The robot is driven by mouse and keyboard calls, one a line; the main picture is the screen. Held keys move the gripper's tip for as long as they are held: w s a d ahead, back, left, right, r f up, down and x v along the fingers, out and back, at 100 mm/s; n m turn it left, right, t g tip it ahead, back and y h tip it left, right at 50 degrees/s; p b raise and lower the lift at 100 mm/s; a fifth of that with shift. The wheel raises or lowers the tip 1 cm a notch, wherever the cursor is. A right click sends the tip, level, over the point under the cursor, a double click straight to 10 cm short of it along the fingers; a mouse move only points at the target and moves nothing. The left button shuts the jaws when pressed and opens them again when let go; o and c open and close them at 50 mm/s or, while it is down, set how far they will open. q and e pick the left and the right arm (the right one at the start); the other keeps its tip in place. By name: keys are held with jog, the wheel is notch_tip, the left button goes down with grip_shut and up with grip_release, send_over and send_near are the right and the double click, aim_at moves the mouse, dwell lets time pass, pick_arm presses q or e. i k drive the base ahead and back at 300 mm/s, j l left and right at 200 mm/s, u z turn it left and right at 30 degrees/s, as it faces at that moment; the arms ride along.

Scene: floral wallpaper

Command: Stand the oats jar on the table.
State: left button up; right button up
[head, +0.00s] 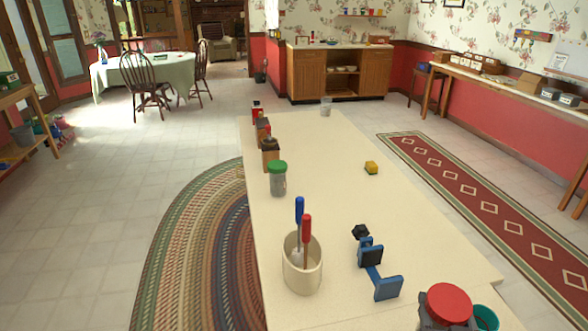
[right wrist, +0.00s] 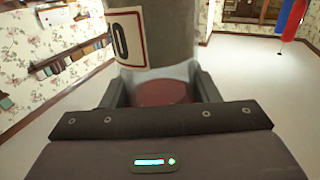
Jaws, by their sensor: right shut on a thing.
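A jar with a red lid (head: 448,303), which I take for the oats jar, is at the bottom right of the head view, partly cut off by the frame. My right gripper (head: 446,322) is shut on it, with dark fingers at its sides. In the right wrist view the grey jar (right wrist: 180,35) with a red-bordered label stands between the fingers; a red round part shows low between them. I cannot tell whether its base touches the table. The cream table (head: 325,190) runs away from me. My left gripper is not in view.
A cream crock (head: 302,278) holds blue- and red-handled utensils. A blue stand (head: 372,270) with black parts is left of the jar; a teal cup (head: 486,318) is right of it. A green-lidded jar (head: 278,185) stands at the left edge. The table's middle is mostly clear.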

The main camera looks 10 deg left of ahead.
aim_at(410, 223)
jog(key=i+l+u, duration=0.15)
jog(key=l+u, duration=1)
jog(key=i+l, duration=0.05)
